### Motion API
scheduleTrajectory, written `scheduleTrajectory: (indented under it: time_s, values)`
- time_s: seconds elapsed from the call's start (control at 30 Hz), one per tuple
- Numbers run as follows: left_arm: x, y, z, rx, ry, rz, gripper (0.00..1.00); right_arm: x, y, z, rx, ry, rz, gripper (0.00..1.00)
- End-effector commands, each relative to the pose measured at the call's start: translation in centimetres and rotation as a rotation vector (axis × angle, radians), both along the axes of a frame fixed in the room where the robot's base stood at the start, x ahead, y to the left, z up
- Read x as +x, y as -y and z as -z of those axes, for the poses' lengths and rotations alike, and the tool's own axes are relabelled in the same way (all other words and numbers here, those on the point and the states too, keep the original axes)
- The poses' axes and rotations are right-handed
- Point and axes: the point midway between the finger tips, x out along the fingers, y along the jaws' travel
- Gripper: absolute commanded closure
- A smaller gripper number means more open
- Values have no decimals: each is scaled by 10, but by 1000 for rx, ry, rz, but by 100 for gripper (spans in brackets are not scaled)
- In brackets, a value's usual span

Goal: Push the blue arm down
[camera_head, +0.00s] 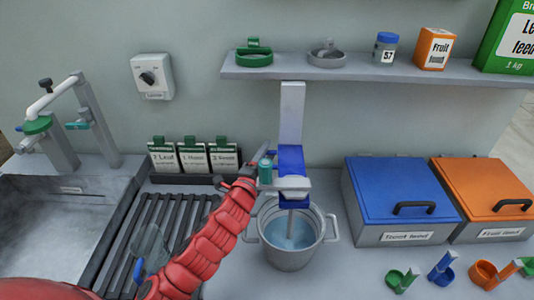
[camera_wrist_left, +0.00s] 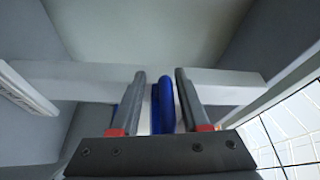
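The blue arm (camera_head: 291,158) sits on a pale upright post (camera_head: 292,112) behind the bucket. A thin grey rod (camera_head: 290,222) hangs below it into the grey bucket (camera_head: 289,258), which holds bluish liquid. My right gripper is not in view.
A shelf (camera_head: 350,71) runs above with dishes, a jar and boxes. Three seed packets (camera_head: 193,157) and a slatted rack (camera_head: 160,225) lie left. Blue-lidded (camera_head: 400,195) and orange-lidded (camera_head: 478,190) bins stand right. Small coloured scoops (camera_head: 441,270) lie in front of them.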

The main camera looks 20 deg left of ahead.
Motion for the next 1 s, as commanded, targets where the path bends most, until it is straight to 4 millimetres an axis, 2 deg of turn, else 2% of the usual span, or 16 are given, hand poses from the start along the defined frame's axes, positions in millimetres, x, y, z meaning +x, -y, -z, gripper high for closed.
scheduleTrajectory:
  time_s: [0.3, 0.47, 0.83, 0.9, 1.0]
  values:
    - [-1, 0, -1, 2, 3, -1, 53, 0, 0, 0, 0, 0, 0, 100]
    - [-14, -3, 0, 3, 4, -1, 53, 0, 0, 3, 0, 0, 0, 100]
    - [-88, -10, 6, 2, 2, -2, 53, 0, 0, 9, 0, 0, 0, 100]
    - [-99, -13, 1, -3, -6, -5, 53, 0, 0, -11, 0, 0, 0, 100]
    - [-117, -14, 2, -5, -5, -4, 53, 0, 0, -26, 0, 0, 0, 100]
